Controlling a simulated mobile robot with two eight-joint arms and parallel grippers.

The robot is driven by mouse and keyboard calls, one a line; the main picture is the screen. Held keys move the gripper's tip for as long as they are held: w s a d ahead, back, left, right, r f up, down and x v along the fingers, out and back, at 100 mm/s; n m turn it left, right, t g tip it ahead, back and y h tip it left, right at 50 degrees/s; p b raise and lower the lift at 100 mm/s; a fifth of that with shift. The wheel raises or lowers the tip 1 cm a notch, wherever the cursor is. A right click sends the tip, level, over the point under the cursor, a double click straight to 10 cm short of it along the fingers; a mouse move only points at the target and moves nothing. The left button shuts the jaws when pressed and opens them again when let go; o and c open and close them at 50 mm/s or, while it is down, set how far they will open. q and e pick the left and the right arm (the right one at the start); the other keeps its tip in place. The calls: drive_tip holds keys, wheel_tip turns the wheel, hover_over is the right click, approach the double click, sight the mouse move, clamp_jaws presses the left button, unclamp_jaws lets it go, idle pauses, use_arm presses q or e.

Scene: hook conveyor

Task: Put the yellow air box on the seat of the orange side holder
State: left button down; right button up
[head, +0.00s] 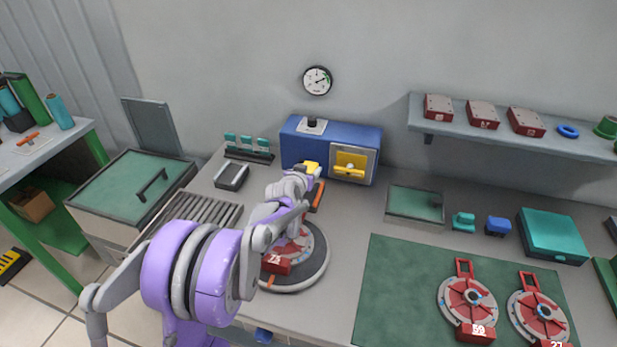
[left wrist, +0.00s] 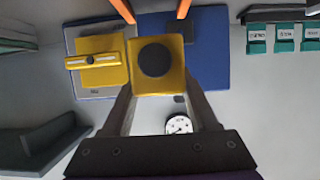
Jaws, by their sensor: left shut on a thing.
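The yellow air box (head: 312,167) is held up in front of the blue cabinet, at the end of my left arm. In the left wrist view the box (left wrist: 173,86) is a yellow block with a dark round spot on its face. My left gripper (head: 302,172) is shut on it, one finger on each side. An orange part (head: 318,196), which looks like the side holder, stands just below the box and is partly hidden by my arm. Two orange bars (left wrist: 183,8) show at the top of the left wrist view, apart from the box. The seat itself is hidden. My right gripper is not in view.
The blue cabinet (head: 294,148) with a yellow-handled panel (head: 350,166) stands close behind. A round turntable (head: 318,265) with a red part (head: 277,264) lies under my left arm. A roller rack (head: 205,212) is to the left. A green mat (head: 390,285) with red discs is to the right.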

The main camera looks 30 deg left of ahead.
use_arm(q)
drive_tip(key=shift+f, duration=1.2)
drive_tip(key=shift+f+b, duration=0.4)
drive_tip(key=shift+f, duration=0.2)
drive_tip(key=shift+c, duration=0.8)
unclamp_jaws()
